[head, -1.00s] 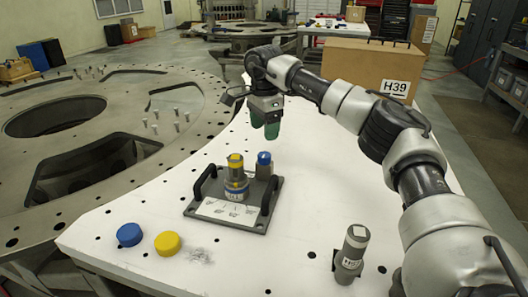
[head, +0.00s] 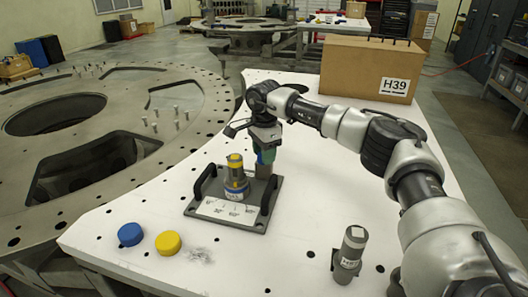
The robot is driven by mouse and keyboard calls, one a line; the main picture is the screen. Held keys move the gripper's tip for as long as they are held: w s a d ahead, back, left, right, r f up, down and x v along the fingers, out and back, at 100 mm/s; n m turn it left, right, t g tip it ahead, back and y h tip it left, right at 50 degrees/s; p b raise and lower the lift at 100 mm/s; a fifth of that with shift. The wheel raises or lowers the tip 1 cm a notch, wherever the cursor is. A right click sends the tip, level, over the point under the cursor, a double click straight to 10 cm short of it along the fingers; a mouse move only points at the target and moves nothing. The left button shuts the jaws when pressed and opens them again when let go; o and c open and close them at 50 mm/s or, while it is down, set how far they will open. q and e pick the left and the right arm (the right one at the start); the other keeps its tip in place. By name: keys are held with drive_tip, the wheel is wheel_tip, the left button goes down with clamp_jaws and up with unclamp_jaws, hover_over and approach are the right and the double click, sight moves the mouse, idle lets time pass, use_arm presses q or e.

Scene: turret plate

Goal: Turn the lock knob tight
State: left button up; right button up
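A dark base plate (head: 225,211) with two black handles and a white angle scale lies on the white table. A grey cylinder with a yellow cap (head: 235,161) and a blue ring stands upright on it. Behind and to the right of it stands a shorter grey post with a blue top, seemingly the lock knob (head: 267,157). My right gripper (head: 264,155) points down with its green fingers at this blue top and partly hides it. Whether the fingers are shut on it or only around it cannot be told. My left gripper is out of view.
A blue cap (head: 130,234) and a yellow cap (head: 168,243) lie at the table's front left. A loose grey cylinder (head: 350,254) stands at the front right. A cardboard box (head: 367,67) marked H39 stands at the back. A large metal ring (head: 190,128) borders the left.

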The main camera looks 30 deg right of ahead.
drive_tip(key=c, duration=0.4)
drive_tip(key=shift+m, duration=0.4)
drive_tip(key=m+p, duration=0.1)
drive_tip(key=m, duration=0.1)
drive_tip(key=shift+r+m, duration=0.1)
drive_tip(key=shift+m, duration=0.3)
drive_tip(key=m+p, duration=0.1)
drive_tip(key=m, duration=0.3)
drive_tip(key=m+p, duration=0.1)
drive_tip(key=m, duration=0.5)
drive_tip(key=shift+m+p, duration=0.6)
drive_tip(key=shift+m, duration=1.6)
